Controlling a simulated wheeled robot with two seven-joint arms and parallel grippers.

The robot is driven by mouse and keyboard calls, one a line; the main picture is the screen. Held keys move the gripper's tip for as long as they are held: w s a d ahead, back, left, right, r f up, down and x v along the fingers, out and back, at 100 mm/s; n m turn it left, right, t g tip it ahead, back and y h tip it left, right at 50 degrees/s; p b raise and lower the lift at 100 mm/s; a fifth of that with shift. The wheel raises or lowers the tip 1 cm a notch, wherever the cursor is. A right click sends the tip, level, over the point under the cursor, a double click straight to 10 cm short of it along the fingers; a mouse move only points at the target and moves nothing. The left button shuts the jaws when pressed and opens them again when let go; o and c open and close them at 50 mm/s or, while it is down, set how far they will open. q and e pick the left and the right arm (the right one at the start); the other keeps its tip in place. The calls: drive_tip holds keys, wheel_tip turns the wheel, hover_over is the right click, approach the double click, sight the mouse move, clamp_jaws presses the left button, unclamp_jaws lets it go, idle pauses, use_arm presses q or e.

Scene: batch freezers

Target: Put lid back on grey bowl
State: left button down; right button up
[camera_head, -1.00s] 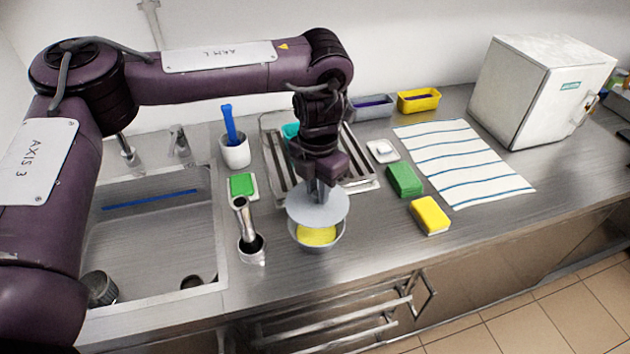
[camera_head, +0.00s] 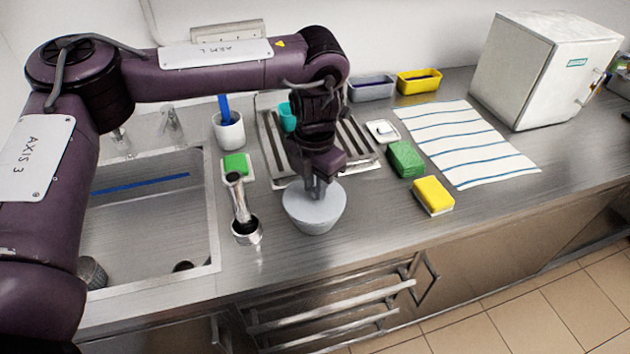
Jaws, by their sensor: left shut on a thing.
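The grey bowl (camera_head: 316,227) stands on the steel counter in front of the drying rack. The round grey lid (camera_head: 322,205) lies over the bowl's mouth, and the yellow contents are hidden. My left gripper (camera_head: 317,194) points down at the top of the lid and is shut on it, around its middle. The gripper hides the lid's back part and what it grips there. I cannot tell whether the lid rests fully on the rim. My right gripper is not in view.
The rack (camera_head: 272,150) is behind. A green sponge (camera_head: 405,159) and a yellow sponge (camera_head: 433,195) lie to the right, by a striped towel (camera_head: 465,145). The sink (camera_head: 150,235) is left.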

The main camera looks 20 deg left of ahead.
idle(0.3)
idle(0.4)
use_arm(q)
drive_tip(key=shift+r+p, duration=0.1)
drive_tip(key=shift+p, duration=0.25)
drive_tip(key=shift+f, duration=0.2)
idle(1.3)
drive_tip(key=shift+p, duration=0.45)
drive_tip(key=c, duration=0.7)
unclamp_jaws()
